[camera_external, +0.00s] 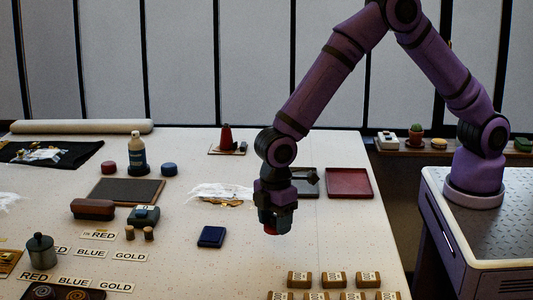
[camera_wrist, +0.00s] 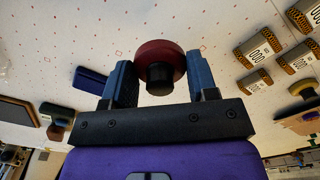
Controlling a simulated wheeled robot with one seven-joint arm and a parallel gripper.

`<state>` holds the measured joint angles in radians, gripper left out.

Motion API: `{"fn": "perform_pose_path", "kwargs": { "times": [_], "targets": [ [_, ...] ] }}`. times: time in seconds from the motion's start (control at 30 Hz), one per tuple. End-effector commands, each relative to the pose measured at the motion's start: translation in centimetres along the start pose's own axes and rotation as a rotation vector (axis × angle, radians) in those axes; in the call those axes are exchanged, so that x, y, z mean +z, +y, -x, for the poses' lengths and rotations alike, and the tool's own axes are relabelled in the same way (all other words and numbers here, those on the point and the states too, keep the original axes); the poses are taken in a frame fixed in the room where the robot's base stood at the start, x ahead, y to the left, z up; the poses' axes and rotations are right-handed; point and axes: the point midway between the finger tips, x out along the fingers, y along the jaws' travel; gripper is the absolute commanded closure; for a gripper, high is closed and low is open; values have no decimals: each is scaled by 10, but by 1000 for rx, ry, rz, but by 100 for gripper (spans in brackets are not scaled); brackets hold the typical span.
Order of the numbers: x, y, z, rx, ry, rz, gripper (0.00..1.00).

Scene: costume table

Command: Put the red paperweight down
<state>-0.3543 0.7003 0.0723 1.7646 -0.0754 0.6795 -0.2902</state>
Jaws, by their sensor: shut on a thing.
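The red paperweight (camera_wrist: 155,51) is a dark red disc with a black knob, in the wrist view between my two blue-grey fingers. My gripper (camera_wrist: 160,76) is shut on it by the knob. In the external view my gripper (camera_external: 274,217) points down over the white table, right of the dark blue box. Only a small red edge of the paperweight (camera_external: 270,231) shows below the fingers there. It appears to be held above the tabletop, but the exact gap is hard to tell.
A dark blue box (camera_external: 211,237) lies left of my gripper. A red tray (camera_external: 349,184) and a dark tray (camera_external: 306,188) lie behind it. Several tan labelled blocks (camera_external: 334,279) stand near the front. Bare white tabletop (camera_external: 335,235) surrounds the area below and to the right.

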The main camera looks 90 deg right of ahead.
Motion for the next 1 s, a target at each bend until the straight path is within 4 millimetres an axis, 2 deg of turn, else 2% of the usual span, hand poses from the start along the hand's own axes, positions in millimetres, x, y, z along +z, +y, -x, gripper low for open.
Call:
{"fn": "perform_pose_path", "kwargs": {
  "times": [0.1, 0.27, 0.7, 1.0],
  "targets": [
    [-18, -17, -5, 1, 1, 20, 79],
    [-33, -21, -8, 1, 1, 27, 79],
    [-111, 22, -16, 1, 2, 26, 79],
    [-154, 46, -21, 1, 3, 26, 79]
  ]
}}
